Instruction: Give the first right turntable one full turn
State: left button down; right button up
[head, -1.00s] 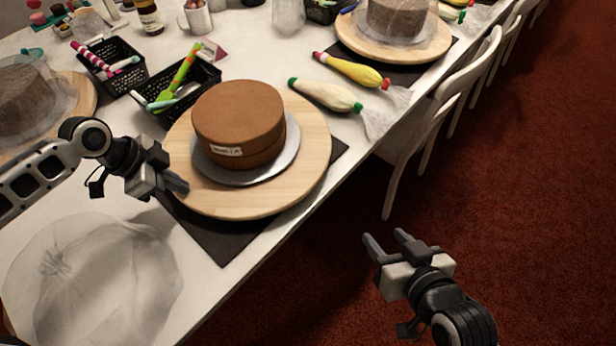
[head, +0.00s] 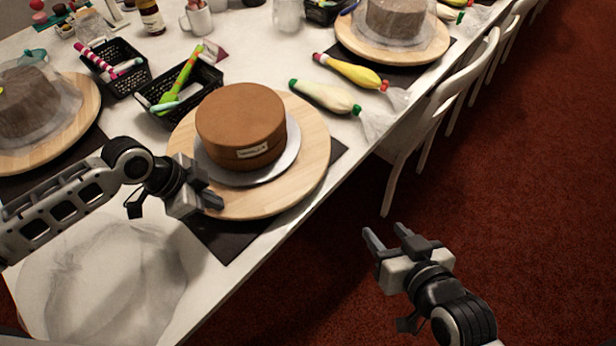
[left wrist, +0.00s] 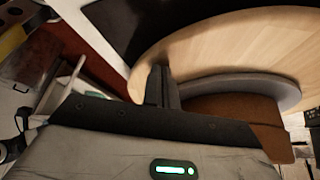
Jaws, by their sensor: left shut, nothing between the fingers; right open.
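The nearest turntable on the right side of the table is a round wooden disc (head: 308,165) on a black mat (head: 228,241). It bears a silver cake board (head: 291,150) and a brown cake (head: 240,118) with a small label (head: 252,151) on its side. My left gripper (head: 212,198) is shut and empty at the disc's front-left rim. In the left wrist view its fingers (left wrist: 162,88) overlap the wooden disc (left wrist: 230,45) near the rim; whether they touch it I cannot tell. My right gripper (head: 386,238) is open and empty, out over the red floor.
Black baskets (head: 187,92) with coloured tools stand behind the turntable. Piping bags (head: 325,96) lie to its right. Another turntable (head: 90,118) with a covered cake is at left, and one (head: 430,50) is farther back. White chairs (head: 430,125) line the table's right side.

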aim_at(276, 205)
pick_arm(q)
jog(key=d, duration=0.4)
jog(key=shift+s+d, duration=0.4)
jog(key=d, duration=0.3)
jog(key=w+d, duration=0.1)
jog(key=d, duration=0.2)
jog(key=shift+w, duration=0.2)
jog(key=shift+r, duration=1.4)
notch_tip(276, 205, up, 6)
